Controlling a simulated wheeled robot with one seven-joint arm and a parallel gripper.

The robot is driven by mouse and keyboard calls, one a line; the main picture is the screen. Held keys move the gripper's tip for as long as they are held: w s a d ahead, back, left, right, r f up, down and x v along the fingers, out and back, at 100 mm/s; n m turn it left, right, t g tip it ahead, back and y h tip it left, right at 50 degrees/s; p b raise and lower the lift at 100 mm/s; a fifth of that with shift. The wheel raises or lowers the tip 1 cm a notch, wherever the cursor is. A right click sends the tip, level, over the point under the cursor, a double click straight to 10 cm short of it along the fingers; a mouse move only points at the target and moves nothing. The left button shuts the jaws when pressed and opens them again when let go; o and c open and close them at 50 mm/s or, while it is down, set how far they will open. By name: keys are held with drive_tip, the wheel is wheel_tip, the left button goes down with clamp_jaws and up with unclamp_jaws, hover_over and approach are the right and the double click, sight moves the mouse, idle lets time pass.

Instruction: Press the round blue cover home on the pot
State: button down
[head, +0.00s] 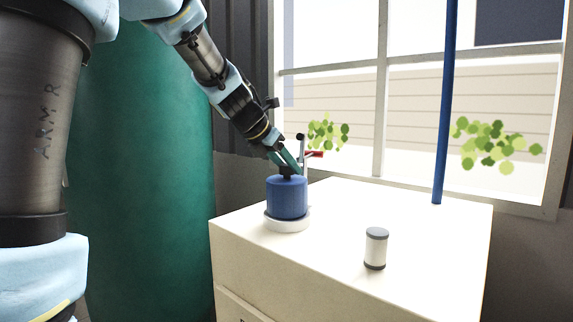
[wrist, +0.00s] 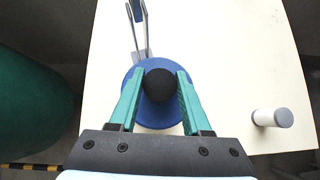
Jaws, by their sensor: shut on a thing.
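The round blue cover (wrist: 134,81) shows from above in the wrist view as a blue disc with a black knob (wrist: 160,85). My gripper (wrist: 161,80) has its green fingers on either side of the knob, closed on it. In the head view my gripper (head: 287,168) comes down at a slant onto the knob. Below it is an upright blue cylinder (head: 287,198) on a low white round base (head: 287,224). I cannot make out a seam between cover and pot, so whether the cover sits fully down cannot be told.
A small white cylinder with grey ends (head: 375,248) stands on the white worktop (head: 440,225), to the right. A thin metal fixture with a red part (head: 314,154) stands just behind the pot. A blue pole (head: 446,110) rises at the back. A large green cylinder (head: 145,160) is at left.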

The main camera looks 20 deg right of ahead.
drive_tip(key=shift+f, duration=0.1)
drive_tip(key=shift+c, duration=1.4)
unclamp_jaws()
drive_tip(key=shift+f, duration=0.1)
drive_tip(key=b+v, duration=0.2)
drive_tip(key=v, duration=0.9)
drive_tip(key=a+f+m+y, duration=0.3)
drive_tip(key=a+f+m, duration=0.3)
drive_tip(key=a+f, duration=0.4)
drive_tip(key=s+a+f+m+y, duration=0.1)
drive_tip(key=s+a+f+m, duration=0.2)
drive_tip(key=a+f+m, duration=0.2)
drive_tip(key=s+a+f+m+g+y, duration=0.1)
drive_tip(key=s+a+f+m+y, duration=0.1)
drive_tip(key=s+a+f+m, duration=0.2)
drive_tip(key=s+a+f+m+g+y, duration=0.1)
drive_tip(key=s+a+f+m, duration=0.3)
drive_tip(key=a+f+m, duration=0.4)
wheel_tip(320, 180, down, 4)
drive_tip(key=shift+s+a+r+m+y, duration=0.2)
drive_tip(key=shift+m+y, duration=0.2)
drive_tip(key=shift+y, duration=0.1)
